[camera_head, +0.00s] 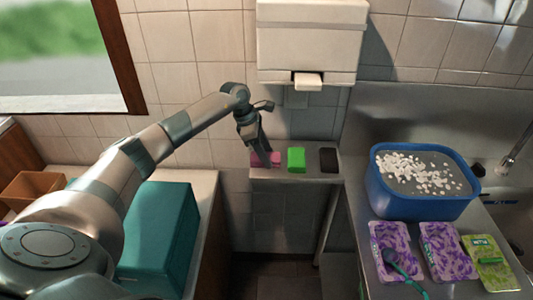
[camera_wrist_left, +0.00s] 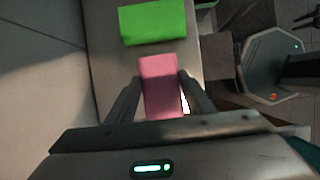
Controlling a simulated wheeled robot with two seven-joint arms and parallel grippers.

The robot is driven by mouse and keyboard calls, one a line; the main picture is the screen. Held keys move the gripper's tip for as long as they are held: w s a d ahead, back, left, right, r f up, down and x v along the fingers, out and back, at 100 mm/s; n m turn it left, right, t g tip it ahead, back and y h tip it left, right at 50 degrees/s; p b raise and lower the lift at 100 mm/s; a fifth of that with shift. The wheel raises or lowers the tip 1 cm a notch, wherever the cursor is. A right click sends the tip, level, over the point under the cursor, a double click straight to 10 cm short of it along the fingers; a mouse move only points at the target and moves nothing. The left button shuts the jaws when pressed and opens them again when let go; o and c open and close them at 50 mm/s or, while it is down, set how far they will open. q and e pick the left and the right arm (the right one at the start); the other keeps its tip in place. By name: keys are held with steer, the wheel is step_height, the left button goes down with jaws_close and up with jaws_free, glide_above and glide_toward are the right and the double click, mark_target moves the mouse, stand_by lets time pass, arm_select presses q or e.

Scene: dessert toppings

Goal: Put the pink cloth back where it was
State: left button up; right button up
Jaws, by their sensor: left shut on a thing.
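The pink cloth (camera_head: 273,158) is a small folded block at the left end of a narrow shelf (camera_head: 318,177) against the tiled wall. My left gripper (camera_head: 262,160) reaches down over it and is shut on it. In the left wrist view the pink cloth (camera_wrist_left: 160,85) lies between the two fingers of my left gripper (camera_wrist_left: 160,90), one finger on each side. I cannot tell whether the cloth touches the shelf. A green cloth (camera_head: 296,159) lies just right of it, with a small gap, and also shows in the left wrist view (camera_wrist_left: 153,22). My right gripper is not in view.
A black block (camera_head: 328,160) lies right of the green cloth. A white dispenser (camera_head: 310,45) hangs above the shelf. A blue tub (camera_head: 385,196) with white pieces and several patterned packs (camera_head: 446,250) stand on the right counter. A teal box (camera_head: 165,235) stands at left.

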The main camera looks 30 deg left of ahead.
arm_select(q)
steer(key=o, duration=1.1)
steer(key=shift+r, duration=0.1)
steer(key=shift+a, duration=0.1)
steer(key=shift+s+a+r+b, duration=0.15)
steer(key=shift+a+r+b, duration=0.1)
steer(key=shift+r+b, duration=0.4)
steer(key=shift+s+a+r+b, duration=0.45)
steer(key=shift+a+b, duration=0.25)
steer(key=shift+b, duration=0.35)
steer(key=s+a+b, duration=0.5)
steer(key=a, duration=0.4)
steer(key=shift+s+r, duration=0.25)
steer(key=shift+s, duration=0.1)
